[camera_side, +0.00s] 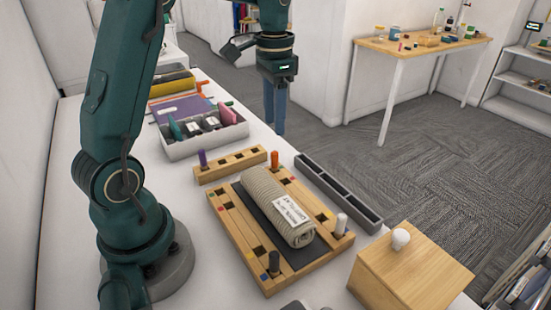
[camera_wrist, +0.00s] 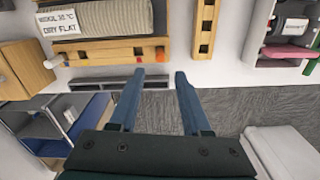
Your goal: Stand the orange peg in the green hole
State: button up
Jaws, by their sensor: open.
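A small wooden rack (camera_side: 232,165) with a purple peg (camera_side: 203,157) lies behind the board. A grey slotted tray (camera_side: 338,192) lies along its right side. A wooden box (camera_side: 410,272) with a white knob is at the front right. A filled grey bin (camera_side: 205,143) stands farther back.

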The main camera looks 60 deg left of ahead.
jog(key=s+d+r+t, duration=0.3)
jog(key=s+d+r, duration=0.2)
jog(key=s+d, duration=0.15)
jog(key=s+d+f+n+t, duration=0.1)
jog(key=s+d+f+t, duration=0.1)
jog(key=s+d, duration=0.3)
jog(key=shift+s+f+n+t, duration=0.3)
jog(key=shift+s+f, duration=0.25)
jog(key=shift+s, duration=0.6)
